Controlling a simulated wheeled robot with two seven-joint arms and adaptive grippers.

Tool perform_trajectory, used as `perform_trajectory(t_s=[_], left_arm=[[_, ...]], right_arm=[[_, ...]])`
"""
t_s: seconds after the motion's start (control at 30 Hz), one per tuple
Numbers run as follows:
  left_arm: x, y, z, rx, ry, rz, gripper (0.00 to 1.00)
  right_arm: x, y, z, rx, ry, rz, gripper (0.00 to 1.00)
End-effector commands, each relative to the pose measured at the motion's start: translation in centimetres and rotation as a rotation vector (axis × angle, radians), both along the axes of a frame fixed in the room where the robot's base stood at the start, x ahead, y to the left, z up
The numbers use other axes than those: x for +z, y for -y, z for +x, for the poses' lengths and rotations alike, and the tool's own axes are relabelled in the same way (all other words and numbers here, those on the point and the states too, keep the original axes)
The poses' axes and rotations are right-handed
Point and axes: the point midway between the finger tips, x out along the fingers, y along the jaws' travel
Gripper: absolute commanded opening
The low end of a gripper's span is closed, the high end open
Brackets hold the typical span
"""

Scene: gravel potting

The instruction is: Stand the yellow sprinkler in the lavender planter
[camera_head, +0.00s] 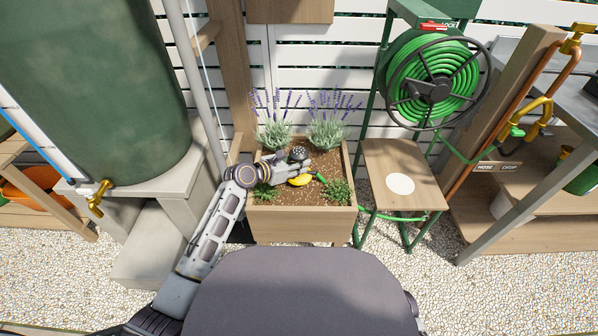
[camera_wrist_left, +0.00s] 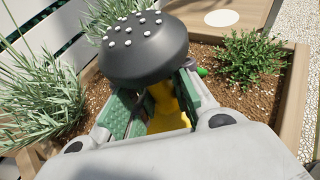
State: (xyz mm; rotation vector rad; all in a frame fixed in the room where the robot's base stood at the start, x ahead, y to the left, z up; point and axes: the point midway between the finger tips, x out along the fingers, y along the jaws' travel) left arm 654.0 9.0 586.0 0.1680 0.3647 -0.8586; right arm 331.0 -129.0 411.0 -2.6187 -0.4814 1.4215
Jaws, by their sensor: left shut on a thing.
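The lavender planter (camera_head: 300,226) is a wooden box of brown soil with two purple-flowered lavender plants at its back. The yellow sprinkler (camera_head: 301,181) is over the soil near the middle of the planter, its dark round head (camera_head: 298,153) uppermost. In the left wrist view its head with white nozzles (camera_wrist_left: 143,48) covers part of the yellow body (camera_wrist_left: 165,108). My left gripper (camera_head: 284,168) reaches in from the left and is shut on the yellow body, between green finger pads. Whether the sprinkler's base touches the soil cannot be told. My right gripper is out of view.
Low green plants (camera_head: 335,190) grow at the planter's front corners. A green hose piece (camera_head: 321,178) lies beside the sprinkler. A wooden stand with a white disc (camera_head: 400,184) and a green hose reel (camera_head: 432,82) are at the right. A water tank (camera_head: 110,90) stands left.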

Motion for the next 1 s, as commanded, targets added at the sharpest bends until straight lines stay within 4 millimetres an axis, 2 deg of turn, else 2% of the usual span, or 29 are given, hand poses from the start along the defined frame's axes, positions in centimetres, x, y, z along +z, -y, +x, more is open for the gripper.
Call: perform_trajectory(t_s=[0.33,0.87,0.9,1.0], left_arm=[[-2.8,0.0,0.0,0.000,0.001,0.000,0.00],[-3.2,0.0,0.0,0.000,0.000,-0.001,0.00],[-3.3,0.0,0.0,0.000,-0.001,0.000,0.23],[-3.3,0.0,0.0,0.000,-0.001,0.000,0.36]], right_arm=[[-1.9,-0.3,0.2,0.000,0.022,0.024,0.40],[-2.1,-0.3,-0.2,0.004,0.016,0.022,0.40],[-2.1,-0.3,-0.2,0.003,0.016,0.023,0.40],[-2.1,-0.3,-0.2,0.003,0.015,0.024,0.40]])
